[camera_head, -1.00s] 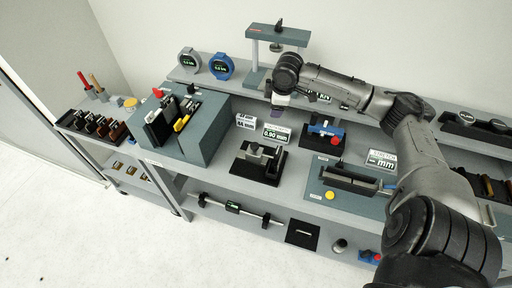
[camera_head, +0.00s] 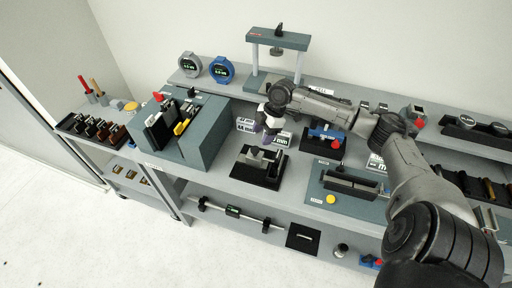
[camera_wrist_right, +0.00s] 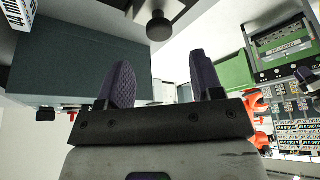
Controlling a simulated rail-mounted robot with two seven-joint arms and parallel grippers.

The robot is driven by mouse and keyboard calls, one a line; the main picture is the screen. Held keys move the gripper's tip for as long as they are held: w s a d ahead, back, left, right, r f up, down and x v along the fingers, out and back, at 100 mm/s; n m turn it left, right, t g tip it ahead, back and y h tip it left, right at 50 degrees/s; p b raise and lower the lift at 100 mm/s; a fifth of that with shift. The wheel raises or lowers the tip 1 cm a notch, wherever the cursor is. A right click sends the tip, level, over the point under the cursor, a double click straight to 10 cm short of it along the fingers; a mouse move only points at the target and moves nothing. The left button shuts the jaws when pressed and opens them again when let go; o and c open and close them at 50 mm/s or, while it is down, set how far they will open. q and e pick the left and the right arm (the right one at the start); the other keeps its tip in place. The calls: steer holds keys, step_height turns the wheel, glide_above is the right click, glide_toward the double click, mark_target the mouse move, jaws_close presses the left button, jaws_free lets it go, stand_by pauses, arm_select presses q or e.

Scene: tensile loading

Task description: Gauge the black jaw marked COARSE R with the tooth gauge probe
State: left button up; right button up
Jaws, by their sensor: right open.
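My right gripper (camera_head: 266,130) hangs fingers down above the middle of the bench, just behind and above a small grey fixture (camera_head: 262,158) on a black base. In the right wrist view its two dark purple fingers (camera_wrist_right: 162,88) stand apart with nothing between them. Several black and brown jaw-like blocks (camera_head: 98,128) stand in a rack on the left cart. Their markings are too small to read, so I cannot tell which is COARSE R. I cannot single out the tooth gauge probe with certainty. My left gripper is not in view.
A grey-green block (camera_head: 205,135) with slotted tools stands left of the gripper. A blue device (camera_head: 325,133) sits on a black pad to its right. A press frame (camera_head: 278,45) and two round dials, one blue (camera_head: 221,69), stand behind. White readout signs (camera_head: 247,126) stand close by.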

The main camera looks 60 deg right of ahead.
mark_target(255, 149)
steer(key=shift+x, duration=3.35)
jaws_close()
